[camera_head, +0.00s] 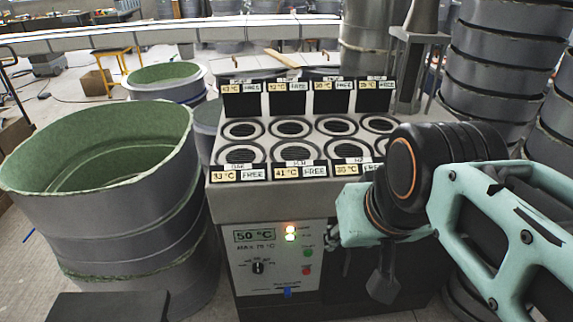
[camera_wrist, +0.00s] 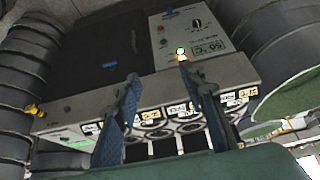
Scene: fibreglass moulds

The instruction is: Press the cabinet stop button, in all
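The cabinet (camera_head: 270,212) stands in the middle of the head view. Its front panel carries a red button (camera_head: 306,271) below a green button (camera_head: 307,254), beside a dial (camera_head: 257,267) and a lit "50 °C" display (camera_head: 255,236). The panel appears upside down in the wrist view, with the small red button (camera_wrist: 160,29) beyond the green one (camera_wrist: 163,42). My gripper (camera_head: 364,272) is in front of the cabinet, right of the buttons. The wrist view shows its two fingers (camera_wrist: 159,72) apart and empty, with the buttons beyond the gap. No finger visibly touches a button.
Round wells with "FREE" labels (camera_head: 314,171) fill the cabinet top. A large green-lined tub (camera_head: 150,215) stands close on the left. Stacked grey moulds (camera_head: 497,70) stand at the right. A stool (camera_head: 420,38) is behind.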

